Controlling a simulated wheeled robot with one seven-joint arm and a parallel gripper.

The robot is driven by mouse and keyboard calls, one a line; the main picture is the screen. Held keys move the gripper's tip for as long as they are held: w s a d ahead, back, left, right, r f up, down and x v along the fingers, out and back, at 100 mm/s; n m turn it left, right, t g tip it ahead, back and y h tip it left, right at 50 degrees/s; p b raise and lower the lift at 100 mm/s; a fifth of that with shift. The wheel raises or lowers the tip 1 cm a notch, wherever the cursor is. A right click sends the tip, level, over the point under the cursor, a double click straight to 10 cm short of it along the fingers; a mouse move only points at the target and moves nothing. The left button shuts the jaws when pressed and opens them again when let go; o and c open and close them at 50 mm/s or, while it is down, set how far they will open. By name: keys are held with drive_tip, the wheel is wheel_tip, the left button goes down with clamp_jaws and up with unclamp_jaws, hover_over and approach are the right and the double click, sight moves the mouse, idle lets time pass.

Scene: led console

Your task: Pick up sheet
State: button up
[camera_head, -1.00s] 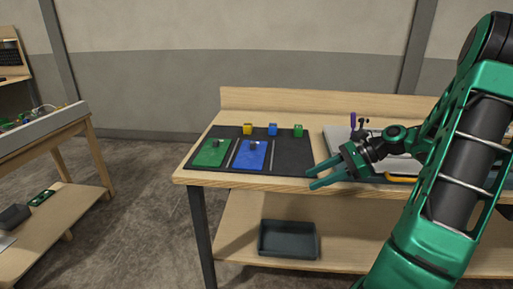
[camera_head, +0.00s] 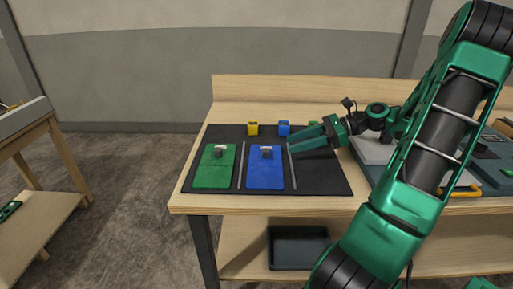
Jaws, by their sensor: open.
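A green sheet (camera_head: 214,168) and a blue sheet (camera_head: 265,170) lie flat side by side on a dark mat (camera_head: 320,178) on the workbench. Each has a small grey knob-like piece near its far edge. I cannot tell which one the task calls the sheet. My gripper (camera_head: 291,145) is open and empty, above the mat just right of the blue sheet's far end, its fingers pointing left. It appears apart from both sheets.
A yellow block (camera_head: 253,128), a blue block (camera_head: 284,128) and a partly hidden green block (camera_head: 313,126) stand along the mat's far edge. Thin grey strips divide the mat. A grey case lies at right behind my arm. A dark bin (camera_head: 297,247) sits on the lower shelf.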

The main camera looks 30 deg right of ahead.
sight(267, 149)
drive_tip(key=x, duration=0.5)
drive_tip(key=shift+w, duration=0.5)
drive_tip(key=shift+x, duration=2.7)
clamp_jaws()
